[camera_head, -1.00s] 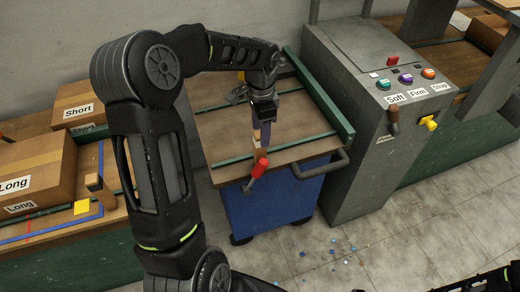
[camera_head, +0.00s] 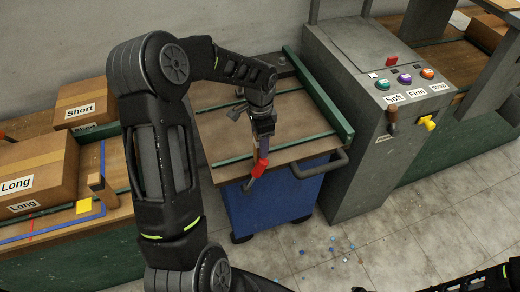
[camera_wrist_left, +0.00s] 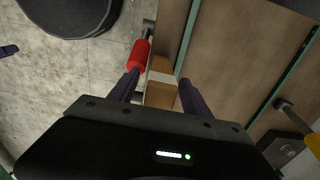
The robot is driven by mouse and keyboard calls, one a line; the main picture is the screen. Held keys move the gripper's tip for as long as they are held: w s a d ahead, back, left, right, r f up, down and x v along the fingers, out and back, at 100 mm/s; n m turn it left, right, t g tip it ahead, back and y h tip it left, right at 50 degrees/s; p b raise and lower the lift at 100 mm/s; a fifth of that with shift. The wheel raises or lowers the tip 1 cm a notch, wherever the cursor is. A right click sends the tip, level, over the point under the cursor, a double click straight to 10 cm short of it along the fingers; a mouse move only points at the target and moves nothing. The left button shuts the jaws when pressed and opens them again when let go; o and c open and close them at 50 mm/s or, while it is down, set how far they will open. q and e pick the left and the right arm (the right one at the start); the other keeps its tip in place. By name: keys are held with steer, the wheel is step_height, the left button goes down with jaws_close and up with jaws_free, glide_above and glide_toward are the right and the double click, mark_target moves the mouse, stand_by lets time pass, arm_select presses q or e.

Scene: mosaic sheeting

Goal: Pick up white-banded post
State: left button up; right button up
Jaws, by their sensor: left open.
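The white-banded post (camera_wrist_left: 159,79) is light brown wood with a white band and stands at the front edge of the cart top. In the left wrist view it lies between the two fingers of my left gripper (camera_wrist_left: 160,92), which is open with a gap on the finger sides. In the head view my left gripper (camera_head: 261,142) points down over the cart's front edge and mostly hides the post. My right gripper is not in view; only a dark part of my own arm shows at the lower right corner.
A red-handled lever (camera_head: 260,168) is close beside the fingers at the cart's front; its red grip also shows in the left wrist view (camera_wrist_left: 138,55). Green rails (camera_head: 232,160) edge the wooden cart top. A grey control cabinet (camera_head: 350,150) stands to the right, cardboard boxes (camera_head: 40,165) to the left.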

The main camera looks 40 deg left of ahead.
arm_select(q)
steer(key=shift+c, duration=0.6)
jaws_close()
